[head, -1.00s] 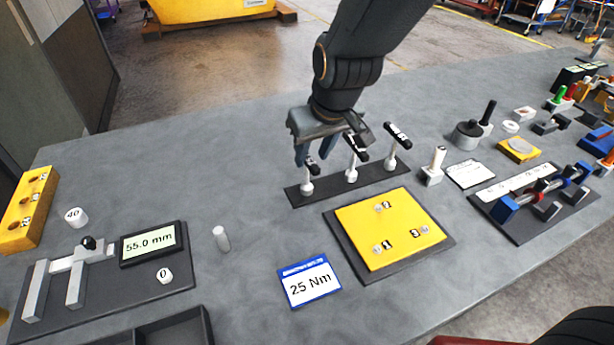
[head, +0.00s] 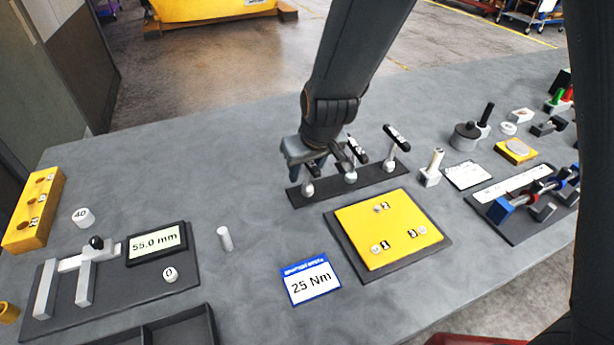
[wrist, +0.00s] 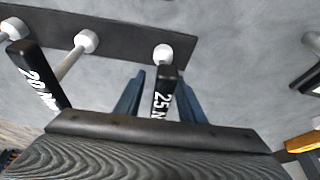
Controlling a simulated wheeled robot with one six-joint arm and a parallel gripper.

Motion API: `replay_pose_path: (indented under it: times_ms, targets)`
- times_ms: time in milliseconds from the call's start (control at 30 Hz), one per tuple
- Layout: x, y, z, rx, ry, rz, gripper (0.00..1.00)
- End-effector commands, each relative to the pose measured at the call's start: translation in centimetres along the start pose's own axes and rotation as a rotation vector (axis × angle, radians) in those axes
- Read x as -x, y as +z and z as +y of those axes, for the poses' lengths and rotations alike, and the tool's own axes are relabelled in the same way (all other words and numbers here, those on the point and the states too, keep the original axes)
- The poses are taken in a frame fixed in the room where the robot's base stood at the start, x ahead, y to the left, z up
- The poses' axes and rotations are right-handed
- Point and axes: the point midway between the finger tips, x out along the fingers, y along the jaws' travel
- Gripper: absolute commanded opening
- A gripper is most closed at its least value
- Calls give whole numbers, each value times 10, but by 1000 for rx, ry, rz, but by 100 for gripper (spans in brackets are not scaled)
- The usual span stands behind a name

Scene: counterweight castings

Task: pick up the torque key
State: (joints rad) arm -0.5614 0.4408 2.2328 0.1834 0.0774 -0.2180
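Three torque keys with black handles and white lower ends stand in a dark rack (head: 378,180). The left key (head: 308,188) in the head view shows in the wrist view as the key marked 25 N (wrist: 164,92). The middle key (head: 350,177) appears to be the one marked 20 N (wrist: 40,78). The right key (head: 397,138) stands clear of my gripper. My gripper (head: 308,172) is low over the left key. In the wrist view its blue fingers (wrist: 160,88) are apart, one on each side of the 25 handle, with the grip not visibly closed.
A card (head: 309,281) reads 25 Nm. A yellow plate (head: 385,215) lies in front of the rack. A white post on a block (head: 431,174) stands to the right. A small white pin (head: 225,239) stands to the left. The table behind the rack is clear.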

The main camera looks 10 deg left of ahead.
Motion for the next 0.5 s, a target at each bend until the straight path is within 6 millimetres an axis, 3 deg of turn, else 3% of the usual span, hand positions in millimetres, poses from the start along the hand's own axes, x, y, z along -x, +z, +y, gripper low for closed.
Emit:
replay_pose_path:
  times_ms: [133, 333, 500]
  targets:
    - [0, 0, 0, 0, 0, 0, 36]
    - [0, 0, 0, 0, 0, 0, 2]
    - [1, -1, 0, 0, 0, 1, 0]
